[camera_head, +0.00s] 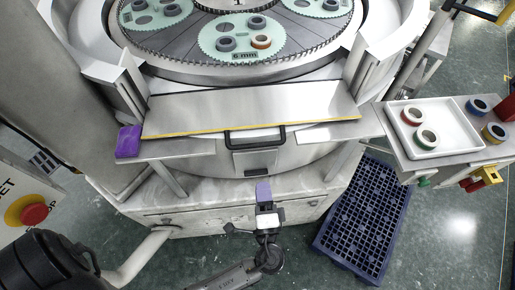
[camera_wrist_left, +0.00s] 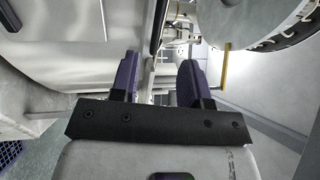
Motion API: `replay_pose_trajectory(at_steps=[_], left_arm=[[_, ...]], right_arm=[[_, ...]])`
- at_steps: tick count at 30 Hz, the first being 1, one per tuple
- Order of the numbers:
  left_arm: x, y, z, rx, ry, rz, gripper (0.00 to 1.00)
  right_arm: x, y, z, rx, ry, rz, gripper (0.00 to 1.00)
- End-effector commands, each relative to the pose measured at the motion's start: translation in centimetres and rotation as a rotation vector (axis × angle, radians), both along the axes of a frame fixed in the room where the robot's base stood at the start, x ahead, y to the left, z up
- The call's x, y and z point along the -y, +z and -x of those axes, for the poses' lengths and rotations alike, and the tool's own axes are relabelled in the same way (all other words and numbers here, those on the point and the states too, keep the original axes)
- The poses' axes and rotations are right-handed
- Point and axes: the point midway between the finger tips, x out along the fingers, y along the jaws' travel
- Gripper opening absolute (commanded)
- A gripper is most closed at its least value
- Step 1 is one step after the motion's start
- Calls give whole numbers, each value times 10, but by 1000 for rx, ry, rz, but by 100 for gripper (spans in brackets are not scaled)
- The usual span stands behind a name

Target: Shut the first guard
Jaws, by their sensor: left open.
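The first guard appears to be the wide grey panel (camera_head: 250,106) with a yellow front edge, lying across the front of the round lapping machine, in the head view. A black bar handle (camera_head: 254,139) is at its front edge. My left gripper (camera_head: 264,192) is below and in front of the handle, apart from it in the picture. In the left wrist view, the purple fingers (camera_wrist_left: 158,82) stand apart with nothing held between them. A dark upright bar beyond the fingers may be the handle; I cannot tell. My right gripper is not in view.
The toothed lapping plate (camera_head: 200,65) carries green discs with several rings. A purple block (camera_head: 128,141) sits left of the panel. A side table at right holds a white tray (camera_head: 449,140) with rings. A blue crate (camera_head: 362,218) stands on the floor. A red stop button (camera_head: 34,214) is at left.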

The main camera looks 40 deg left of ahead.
Motion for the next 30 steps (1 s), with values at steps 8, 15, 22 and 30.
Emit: replay_pose_trajectory(at_steps=[8,15,22,30], left_arm=[[-37,13,-37,2,2,0,42],[-63,19,-64,1,2,1,42],[-78,22,-78,0,2,2,42],[-82,23,-82,0,1,3,42]], right_arm=[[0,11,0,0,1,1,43],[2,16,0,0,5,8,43],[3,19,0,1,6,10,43],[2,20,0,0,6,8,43]])
